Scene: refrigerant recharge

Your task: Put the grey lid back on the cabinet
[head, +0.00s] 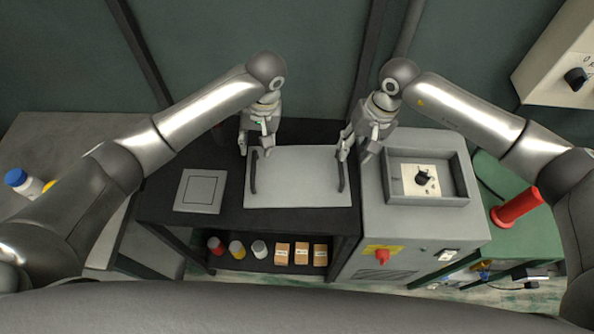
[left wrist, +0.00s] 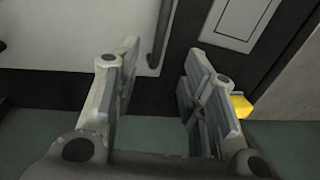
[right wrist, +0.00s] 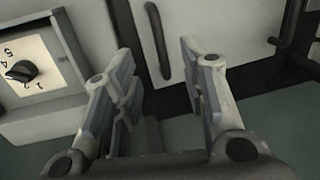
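The grey lid (head: 298,178) lies flat on the dark bench, left of the cabinet, with a dark handle at each side. The grey cabinet (head: 428,240) has an open recess on top holding a dial (head: 421,178). My left gripper (head: 257,148) is open and empty above the lid's left handle (head: 254,172); that handle (left wrist: 160,35) shows between and beyond the fingers in the left wrist view. My right gripper (head: 356,152) is open and empty above the lid's right handle (head: 341,170); it shows between the fingers in the right wrist view (right wrist: 157,38).
A square grey plate (head: 201,190) lies on the bench (head: 165,205) left of the lid. Small cans (head: 237,249) and boxes (head: 300,253) sit on the shelf below. A red cylinder (head: 518,206) stands on the green table at right. A wall box (head: 565,60) is at upper right.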

